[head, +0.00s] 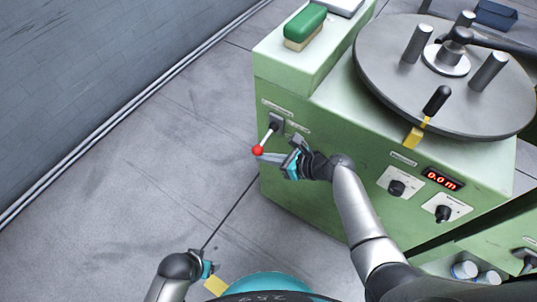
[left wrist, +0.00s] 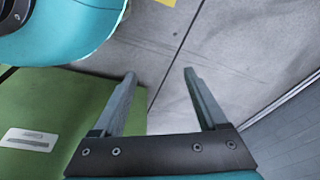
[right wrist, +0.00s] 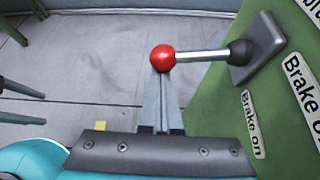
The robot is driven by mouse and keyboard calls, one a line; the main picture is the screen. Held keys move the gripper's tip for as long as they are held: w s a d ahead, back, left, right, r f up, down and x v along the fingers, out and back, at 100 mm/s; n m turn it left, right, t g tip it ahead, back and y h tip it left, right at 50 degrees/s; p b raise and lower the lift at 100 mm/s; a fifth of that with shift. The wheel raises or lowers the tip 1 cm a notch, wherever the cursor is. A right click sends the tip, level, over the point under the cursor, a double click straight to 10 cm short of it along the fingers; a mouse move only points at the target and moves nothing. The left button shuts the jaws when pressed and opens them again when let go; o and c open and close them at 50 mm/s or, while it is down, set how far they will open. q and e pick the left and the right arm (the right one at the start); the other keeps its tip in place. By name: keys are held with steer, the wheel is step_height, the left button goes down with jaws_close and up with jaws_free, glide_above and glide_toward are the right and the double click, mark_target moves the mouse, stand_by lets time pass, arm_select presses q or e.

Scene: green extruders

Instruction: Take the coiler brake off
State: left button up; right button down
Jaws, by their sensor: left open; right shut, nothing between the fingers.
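The coiler brake lever (head: 266,138) is a silver rod with a red ball, on a grey mount on the green coiler's side. In the right wrist view the red ball (right wrist: 162,58) is at the tips of my right gripper (right wrist: 160,85), whose fingers are shut with nothing between them. The ball overlaps the fingertips; I cannot tell if they touch. In the head view the right gripper (head: 268,157) is just below the ball. A "Brake on" label (right wrist: 253,125) is beside the lever. My left gripper (left wrist: 160,75) is open and empty, low near my base.
The coiler's grey turntable (head: 390,85) with upright pegs is on top, with a black-handled lever (head: 435,102) at its edge. A green-topped brush (head: 305,25) lies on the ledge. Knobs and a red display (head: 442,179) are on the front. Floor at left is clear.

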step_height(320, 180, up, 2)
steer(key=m+g+p, duration=0.1)
steer(key=p, duration=0.2)
steer(key=shift+a+y, duration=0.15)
steer(key=shift+y, duration=0.25)
arm_select(q)
steer(key=s+a+f+p, duration=0.3)
steer(key=s+a+f, duration=0.2)
steer(key=s, duration=0.5)
steer(key=shift+a+f+y+p, duration=0.3)
steer(key=shift+a+y, duration=0.1)
steer(key=shift+a, duration=0.45)
arm_select(e)
steer(key=shift+r+m+g+y, duration=0.6)
steer(key=shift+r+m, duration=0.4)
steer(key=shift+r, duration=0.45)
arm_select(q)
steer(key=shift+d+r, duration=0.1)
steer(key=shift+r, duration=0.05)
arm_select(e)
steer(key=shift+s, duration=0.1)
